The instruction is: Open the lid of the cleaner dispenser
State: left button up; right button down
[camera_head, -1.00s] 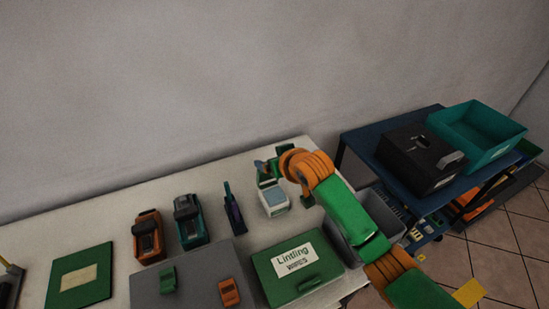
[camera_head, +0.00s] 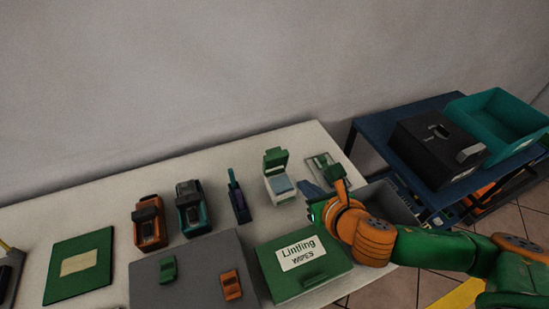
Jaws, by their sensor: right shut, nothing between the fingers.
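The cleaner dispenser (camera_head: 281,188) is a small white box with a pale blue inside, near the back right of the white table. Its green lid (camera_head: 275,158) stands raised at the back, so the dispenser is open on top. My right gripper (camera_head: 322,187) is to the right of the dispenser, apart from it, above the table's right edge. It is shut and empty, partly hidden by my orange wrist. My left gripper is not in view.
A green Lintling wipes box (camera_head: 326,276) and a grey case (camera_head: 197,283) lie in front. Orange (camera_head: 149,229) and teal (camera_head: 191,214) devices and a dark upright tool (camera_head: 238,202) stand left. A small flat tray (camera_head: 318,165) lies behind my gripper. A blue cart (camera_head: 372,136) stands right.

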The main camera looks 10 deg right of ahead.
jog(key=shift+n, duration=0.3)
jog(key=b+x, duration=0.5)
jog(key=x, duration=0.4)
jog(key=shift+a+f, duration=0.1)
jog(key=shift+f, duration=0.05)
jog(key=w, duration=0.3)
jog(key=shift+w+a+r, duration=0.25)
jog(key=shift+a+r, duration=0.05)
jog(key=shift+r, duration=0.05)
jog(key=shift+w+a, duration=0.1)
jog(key=shift+w, duration=0.2)
jog(key=shift+p, duration=0.3)
